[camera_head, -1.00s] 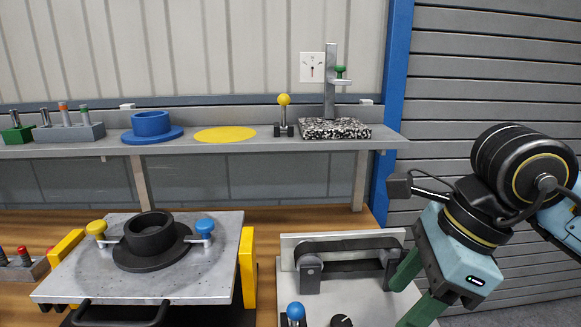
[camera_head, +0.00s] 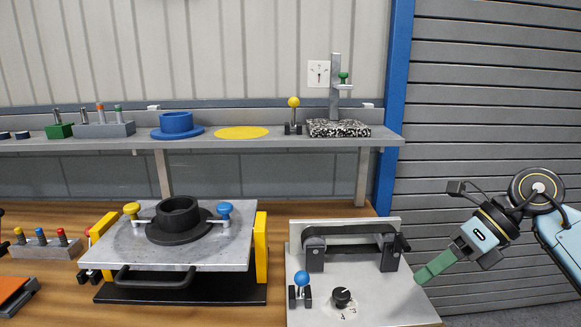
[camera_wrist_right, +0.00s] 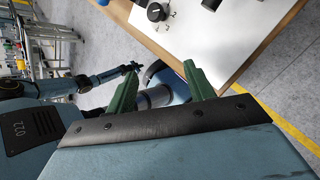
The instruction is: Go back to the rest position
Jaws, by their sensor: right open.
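My right gripper (camera_head: 424,276) is at the right of the head view, with its green fingers pointing down and left, near the right edge of the grey-white panel (camera_head: 385,308). In the right wrist view the green fingers (camera_wrist_right: 162,76) stand wide apart with nothing between them. The panel (camera_wrist_right: 205,35) shows beyond the fingertips there. My left gripper does not show clearly in either view.
A metal plate fixture (camera_head: 120,255) holding a black flanged ring (camera_head: 178,212) stands left of the panel. A small peg block (camera_head: 45,248) is further left. The shelf (camera_head: 300,143) behind carries a blue flanged ring (camera_head: 176,122) and a yellow disc (camera_head: 241,132). Floor lies right of the table.

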